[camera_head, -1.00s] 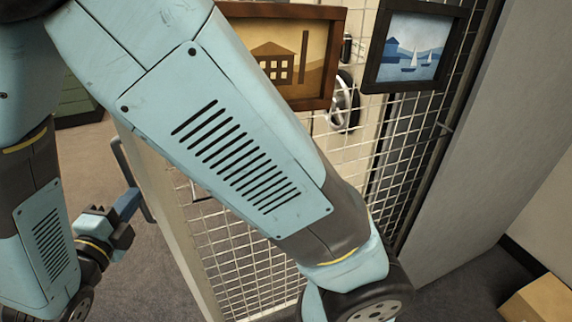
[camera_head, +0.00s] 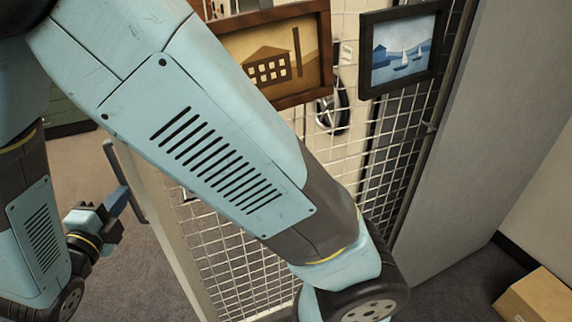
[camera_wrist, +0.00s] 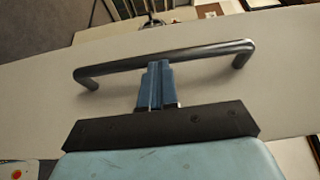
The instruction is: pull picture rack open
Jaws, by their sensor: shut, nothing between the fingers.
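The picture rack is a wire mesh panel (camera_head: 225,250) with a pale end panel (camera_head: 168,220) that fills much of the wrist view (camera_wrist: 205,78). A dark bar handle (camera_wrist: 200,53) is fixed across the end panel; it also shows at the left in the head view (camera_head: 123,178). My gripper (camera_wrist: 158,66) is shut, its blue fingertips at the middle of the bar's near side, overlapping or touching it. It also shows in the head view (camera_head: 120,200). Nothing is between the fingers. Whether the tips reach behind the bar is unclear.
A framed building picture (camera_head: 270,58) and a framed sailboat picture (camera_head: 403,47) hang on the mesh. A grey panel (camera_head: 490,110) stands at the right. A cardboard box (camera_head: 537,298) lies on the floor at the lower right. My arm hides much of the mesh.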

